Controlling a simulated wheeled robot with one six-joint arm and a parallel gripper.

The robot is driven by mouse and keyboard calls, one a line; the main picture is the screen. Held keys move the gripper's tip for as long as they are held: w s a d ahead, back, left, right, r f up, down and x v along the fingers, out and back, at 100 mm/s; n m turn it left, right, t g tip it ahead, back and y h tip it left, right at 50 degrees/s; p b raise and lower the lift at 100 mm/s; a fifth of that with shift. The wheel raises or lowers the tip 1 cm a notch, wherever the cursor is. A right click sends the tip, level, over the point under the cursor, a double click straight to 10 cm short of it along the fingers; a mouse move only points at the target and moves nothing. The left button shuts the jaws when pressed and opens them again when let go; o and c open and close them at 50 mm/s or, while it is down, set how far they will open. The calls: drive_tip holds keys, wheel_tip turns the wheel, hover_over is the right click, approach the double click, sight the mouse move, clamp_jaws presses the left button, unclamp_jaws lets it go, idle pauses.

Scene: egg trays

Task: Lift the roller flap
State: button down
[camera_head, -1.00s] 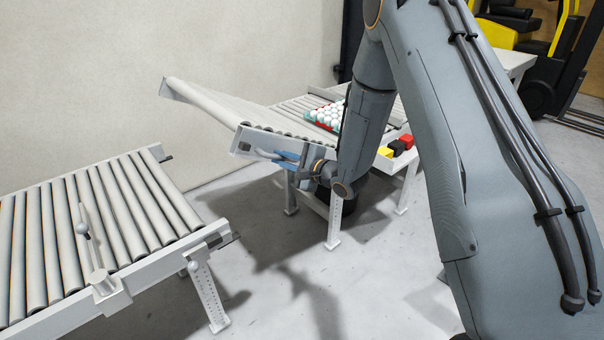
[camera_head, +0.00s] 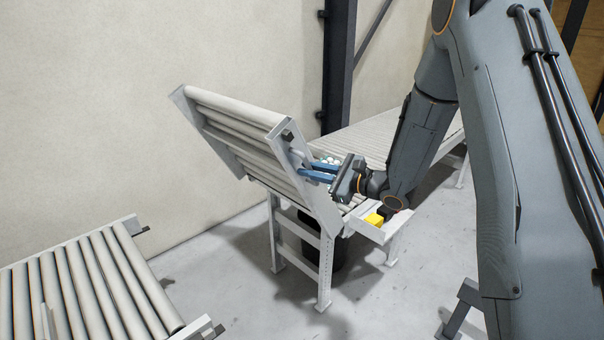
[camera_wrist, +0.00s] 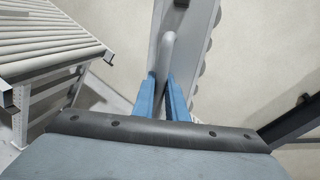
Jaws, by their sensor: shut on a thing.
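The roller flap (camera_head: 245,142) is a hinged section of grey rollers between metal side rails. It is tilted up steeply at the near end of the far conveyor. My gripper (camera_head: 310,171) has blue fingers and is at the flap's right side rail. In the wrist view, my gripper (camera_wrist: 162,85) is shut on a grey bar-like handle (camera_wrist: 166,48). The handle is fixed to the flap's side rail (camera_wrist: 197,50). The fingers cover part of the handle.
A separate roller conveyor (camera_head: 85,285) stands at the lower left, with a floor gap between it and the far conveyor (camera_head: 375,138). A yellow button (camera_head: 374,220) sits on the far conveyor's side. A dark post (camera_head: 338,70) stands behind by the wall.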

drive_tip(key=shift+w+r, duration=0.15)
drive_tip(key=shift+d, duration=0.1)
drive_tip(key=c, duration=1.8)
unclamp_jaws()
drive_tip(key=shift+o, duration=0.2)
